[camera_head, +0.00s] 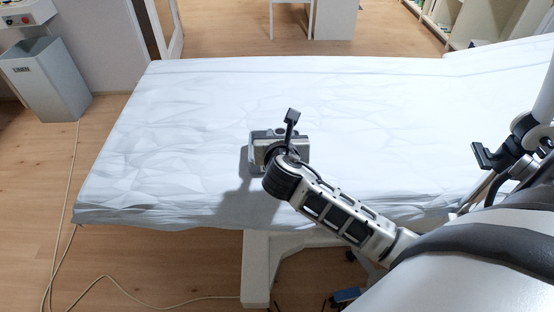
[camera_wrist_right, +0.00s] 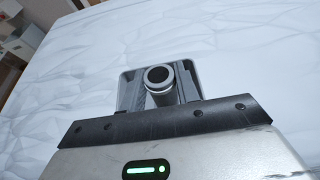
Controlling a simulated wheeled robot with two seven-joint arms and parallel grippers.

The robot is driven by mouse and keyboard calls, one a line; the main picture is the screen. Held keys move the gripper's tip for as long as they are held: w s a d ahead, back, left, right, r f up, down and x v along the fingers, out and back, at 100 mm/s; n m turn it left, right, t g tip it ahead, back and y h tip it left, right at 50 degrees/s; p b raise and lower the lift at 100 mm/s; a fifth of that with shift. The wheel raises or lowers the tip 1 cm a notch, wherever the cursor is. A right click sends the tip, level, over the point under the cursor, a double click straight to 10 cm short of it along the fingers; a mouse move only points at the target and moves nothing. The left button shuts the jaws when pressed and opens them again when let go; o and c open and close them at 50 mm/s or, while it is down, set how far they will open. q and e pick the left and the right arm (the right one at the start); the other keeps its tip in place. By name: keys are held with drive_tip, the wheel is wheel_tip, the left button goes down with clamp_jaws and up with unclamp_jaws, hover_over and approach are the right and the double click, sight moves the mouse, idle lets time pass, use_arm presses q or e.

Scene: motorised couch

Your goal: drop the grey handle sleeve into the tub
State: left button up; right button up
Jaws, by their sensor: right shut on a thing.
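My right gripper (camera_head: 256,153) is over the white-covered couch (camera_head: 180,110), near its front edge. In the wrist view the right gripper (camera_wrist_right: 158,90) is shut on the grey handle sleeve (camera_wrist_right: 166,95), a short tube with a dark hollow end facing up the picture. The sleeve lies between the two fingers. In the head view I cannot make it out behind the gripper and wrist. A grey, open-looking bin with lettering (camera_head: 47,82) stands on the floor at far left. I cannot tell if this is the tub. My left gripper does not clearly show.
The couch cover around the gripper is bare and wrinkled. A pale cable (camera_head: 78,150) runs over the wooden floor at left. Open shelving (camera_head: 440,15) stands at back right, and a white desk (camera_head: 335,18) at the back.

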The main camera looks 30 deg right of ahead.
drive_tip(key=o, duration=1.1)
drive_tip(key=shift+c, duration=0.2)
drive_tip(key=p+v, duration=0.1)
drive_tip(key=v, duration=1.5)
drive_tip(key=shift+d, duration=0.1)
